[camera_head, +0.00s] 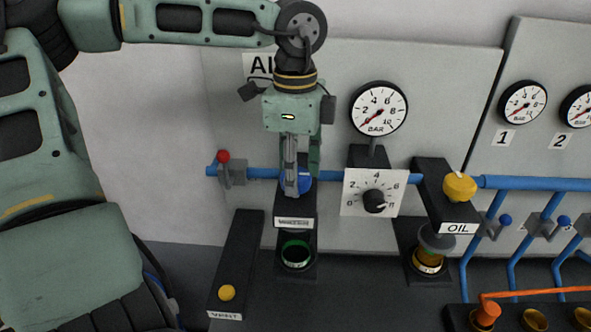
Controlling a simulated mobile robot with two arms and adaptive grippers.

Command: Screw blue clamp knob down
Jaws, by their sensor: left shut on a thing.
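The blue clamp knob (306,185) sits on top of a black block with a white label, on the blue pipe line in the middle of the panel. My left gripper (297,186) points down from above and is shut on the knob. The fingers cover much of it, so only parts of its blue side show. My right gripper is not in the view.
A pressure gauge (378,108) and a dial (374,201) are right of the knob. A red-knobbed valve (224,158) is left. A yellow VENT button (227,293) lies below left. The yellow OIL knob (459,186) is to the right.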

